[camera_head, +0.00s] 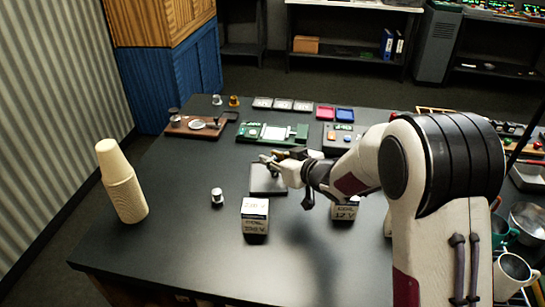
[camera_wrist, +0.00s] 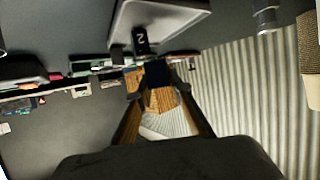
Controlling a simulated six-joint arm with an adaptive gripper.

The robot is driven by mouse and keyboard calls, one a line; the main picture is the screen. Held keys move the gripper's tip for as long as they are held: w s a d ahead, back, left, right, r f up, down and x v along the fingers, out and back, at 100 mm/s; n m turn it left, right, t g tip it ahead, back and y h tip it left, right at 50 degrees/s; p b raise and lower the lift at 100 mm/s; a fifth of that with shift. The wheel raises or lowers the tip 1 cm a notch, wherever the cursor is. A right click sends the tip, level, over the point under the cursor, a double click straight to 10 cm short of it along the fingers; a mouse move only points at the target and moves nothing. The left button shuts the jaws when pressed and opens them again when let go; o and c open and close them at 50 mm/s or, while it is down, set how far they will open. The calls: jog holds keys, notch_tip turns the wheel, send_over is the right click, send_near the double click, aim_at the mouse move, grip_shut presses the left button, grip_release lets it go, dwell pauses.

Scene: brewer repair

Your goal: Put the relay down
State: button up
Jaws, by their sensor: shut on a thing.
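My gripper (camera_head: 268,160) is above the grey plate (camera_head: 267,186) in the middle of the table. In the wrist view the fingertips (camera_wrist: 158,80) are closed on a small dark block, which I take to be the relay (camera_wrist: 157,72). The relay is hard to make out in the head view. The pale plate (camera_wrist: 185,18) shows beyond the fingertips in the wrist view, with a dark piece marked 2 (camera_wrist: 140,40) at its edge. I cannot tell whether the relay touches the plate.
Two lettered boxes, one at front centre (camera_head: 255,217) and one marked 12 V (camera_head: 344,209), stand near the plate. A small silver cylinder (camera_head: 217,195) is left of it. A green board (camera_head: 272,133) lies behind. Stacked beige cups (camera_head: 123,187) stand left. The front left table is clear.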

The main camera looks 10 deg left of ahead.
jog(key=o, duration=1)
jog(key=shift+r, duration=0.15)
jog(key=shift+r, duration=0.5)
jog(key=shift+v, duration=6)
jog(key=shift+f, duration=0.1)
